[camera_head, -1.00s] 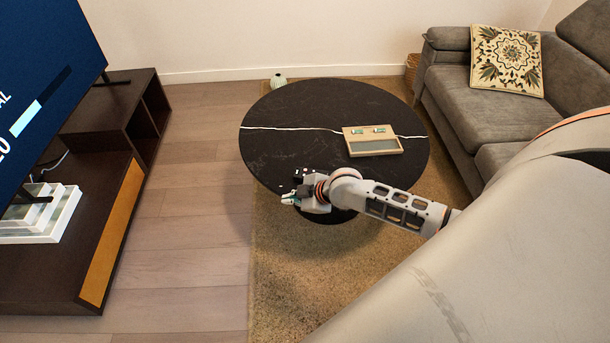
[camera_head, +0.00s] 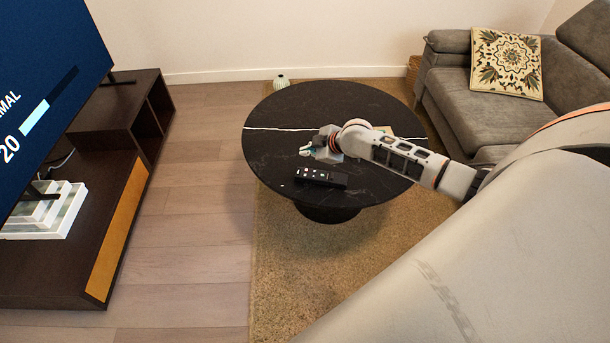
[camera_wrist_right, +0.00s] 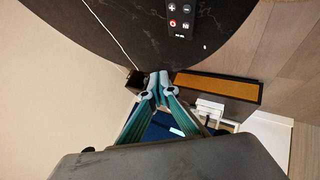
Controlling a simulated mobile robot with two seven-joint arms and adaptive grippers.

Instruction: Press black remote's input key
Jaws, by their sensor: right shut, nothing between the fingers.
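The black remote (camera_head: 322,178) lies on the round black table (camera_head: 275,115), near its front edge. The wrist view also shows the remote (camera_wrist_right: 179,14) at the top edge, partly cut off, with a plus key, a minus key, a red-marked key and another white-marked key beside it. I cannot read which one is the input key. My right gripper (camera_head: 306,151) is shut and empty, above the table and beyond the remote, apart from it. Its teal-padded fingers (camera_wrist_right: 154,89) come together in the wrist view, below the remote. My left gripper is not in view.
A TV (camera_head: 50,75) and dark cabinet (camera_head: 118,165) stand left, a grey sofa (camera_head: 465,100) right. The table's left part is clear.

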